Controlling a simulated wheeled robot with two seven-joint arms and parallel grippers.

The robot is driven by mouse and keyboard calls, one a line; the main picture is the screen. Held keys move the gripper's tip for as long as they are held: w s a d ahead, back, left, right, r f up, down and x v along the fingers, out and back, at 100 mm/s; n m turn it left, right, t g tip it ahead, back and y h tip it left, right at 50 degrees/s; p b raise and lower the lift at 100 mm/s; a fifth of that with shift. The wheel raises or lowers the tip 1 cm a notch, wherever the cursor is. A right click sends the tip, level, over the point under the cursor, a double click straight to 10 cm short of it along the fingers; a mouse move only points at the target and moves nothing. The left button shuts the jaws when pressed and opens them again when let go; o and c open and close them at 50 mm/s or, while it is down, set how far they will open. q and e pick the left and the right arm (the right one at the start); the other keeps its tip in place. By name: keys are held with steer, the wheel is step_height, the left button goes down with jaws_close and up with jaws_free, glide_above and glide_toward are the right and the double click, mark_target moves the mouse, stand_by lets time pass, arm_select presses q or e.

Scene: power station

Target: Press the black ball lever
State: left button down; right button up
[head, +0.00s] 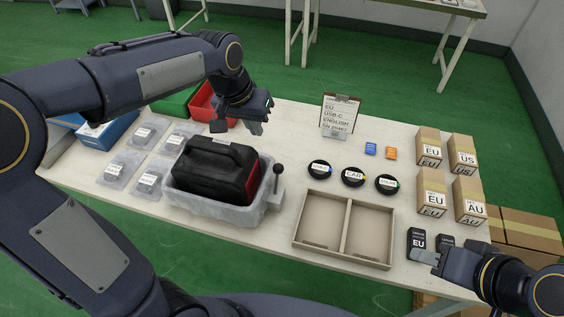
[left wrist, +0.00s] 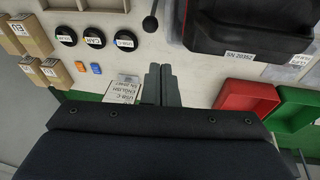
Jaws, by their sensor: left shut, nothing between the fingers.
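The black ball lever (head: 277,171) stands upright at the right end of a grey tray-like fixture (head: 215,205). A black and red power station (head: 215,170) with a handle sits in that fixture. In the left wrist view the lever's black ball (left wrist: 150,24) shows at the top, just left of my fingers. My left gripper (head: 262,127) is shut and empty, above the table behind the power station and apart from the lever. Its closed fingers also show in the left wrist view (left wrist: 160,85). My right gripper (head: 428,257) is at the front right, by the small black labelled boxes; its finger gap is unclear.
A divided beige box (head: 343,262) lies right of the fixture. Several round black labelled items (head: 353,176), a sign (head: 340,115) and several cartons (head: 429,145) stand behind and right. Labelled clear packs (head: 125,168) lie left; a red bin (head: 206,106) is at the back.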

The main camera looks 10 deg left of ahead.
mark_target(277, 180)
arm_select(q)
steer(key=w+d+f+m+y+b, duration=0.1)
steer(key=w+d+f, duration=0.4)
steer(key=w, duration=0.1)
steer(key=shift+w+d+f, duration=0.15)
steer(key=shift+d, duration=0.15)
step_height(277, 180, down, 9)
steer(key=s+p, duration=0.1)
steer(key=s, duration=0.1)
steer(key=shift+a, duration=0.15)
steer(key=shift+f, duration=0.1)
stand_by(0.4)
